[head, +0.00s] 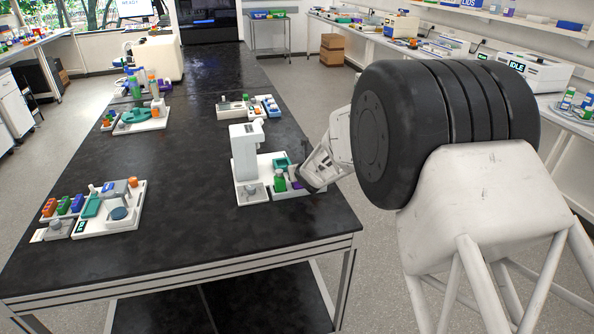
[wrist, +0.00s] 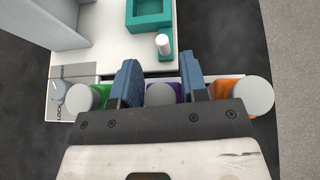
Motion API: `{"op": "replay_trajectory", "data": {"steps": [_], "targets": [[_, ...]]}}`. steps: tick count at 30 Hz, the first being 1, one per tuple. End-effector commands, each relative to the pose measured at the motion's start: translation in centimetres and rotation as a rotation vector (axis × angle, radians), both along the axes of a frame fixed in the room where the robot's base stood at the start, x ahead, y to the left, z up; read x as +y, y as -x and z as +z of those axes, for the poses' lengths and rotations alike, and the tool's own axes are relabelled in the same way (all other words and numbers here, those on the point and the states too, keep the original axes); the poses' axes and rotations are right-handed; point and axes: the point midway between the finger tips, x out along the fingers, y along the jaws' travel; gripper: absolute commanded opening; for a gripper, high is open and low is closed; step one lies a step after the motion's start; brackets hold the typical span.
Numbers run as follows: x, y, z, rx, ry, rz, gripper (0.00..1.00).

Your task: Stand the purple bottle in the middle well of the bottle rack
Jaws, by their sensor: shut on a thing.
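The purple bottle (wrist: 178,92) has a pale grey cap and sits between the two blue finger pads of my gripper (wrist: 161,82), which is shut on it. In the head view the purple bottle (head: 297,184) shows just left of my gripper (head: 307,183). A green bottle (wrist: 98,91) is to its left and an orange bottle (wrist: 229,87) to its right in the wrist view, in one row along the bottle rack (head: 288,195). The purple bottle's base and the middle well are hidden, so I cannot tell whether it is seated.
A teal holder (wrist: 145,22) with a small white-capped vial (wrist: 163,45) stands just beyond the row. A tall white instrument (head: 245,150) rises on the left of the same station. Other stations (head: 108,208) stand elsewhere on the black bench (head: 190,240), which has clear room between.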

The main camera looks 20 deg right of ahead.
Motion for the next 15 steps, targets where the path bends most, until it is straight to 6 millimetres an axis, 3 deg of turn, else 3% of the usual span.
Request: {"op": "replay_trajectory", "data": {"steps": [15], "targets": [[0.00,0.00,-0.36,0.000,0.000,0.000,0.14]]}}
